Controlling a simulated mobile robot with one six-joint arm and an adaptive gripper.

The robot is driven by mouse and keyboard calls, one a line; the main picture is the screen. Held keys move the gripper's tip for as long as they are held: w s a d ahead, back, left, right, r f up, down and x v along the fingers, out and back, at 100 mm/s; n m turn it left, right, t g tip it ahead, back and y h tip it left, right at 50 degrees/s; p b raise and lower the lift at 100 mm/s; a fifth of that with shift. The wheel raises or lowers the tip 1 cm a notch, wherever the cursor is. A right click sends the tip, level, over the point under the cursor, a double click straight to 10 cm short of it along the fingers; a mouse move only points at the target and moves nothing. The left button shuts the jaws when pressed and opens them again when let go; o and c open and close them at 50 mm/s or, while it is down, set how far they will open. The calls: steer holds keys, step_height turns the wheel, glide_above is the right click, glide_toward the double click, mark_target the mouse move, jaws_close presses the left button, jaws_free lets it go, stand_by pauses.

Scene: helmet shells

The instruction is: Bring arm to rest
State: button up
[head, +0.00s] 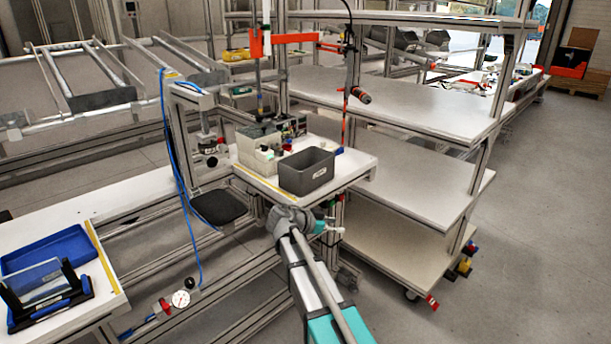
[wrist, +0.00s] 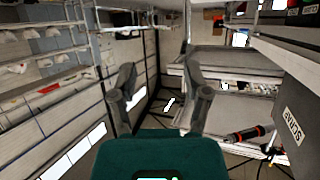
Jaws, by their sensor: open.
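My gripper (wrist: 160,85) is open in the wrist view, its two dark fingers apart with nothing between them. The fingers point out over the floor and shelving, touching nothing that I can see. In the head view my arm (head: 308,275) reaches up from the bottom edge to a grey joint just in front of the small workbench (head: 345,178). The fingers cannot be made out there.
A grey bin (head: 306,172) stands on the workbench, close beyond my arm. A dark labelled surface (wrist: 292,100) is close at the wrist view's right. Empty shelves (head: 400,100) stand right; a blue tray (head: 48,250) lies left.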

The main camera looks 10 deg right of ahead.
stand_by(0.3)
steer(key=s+a+f+n+g+y, duration=0.2)
steer(key=s+f+n+y, duration=0.45)
steer(key=s, duration=0.45)
steer(key=s+a+f+n+g+y, duration=0.1)
steer(key=s+f+n+y, duration=0.45)
steer(key=s+n, duration=0.4)
step_height(320, 180, up, 23)
steer(key=m+y+p, duration=0.1)
steer(key=p, duration=2.1)
steer(key=shift+s+a+p, duration=0.2)
steer(key=shift+s+p, duration=0.15)
steer(key=shift+s, duration=0.1)
steer(key=shift+r, duration=0.1)
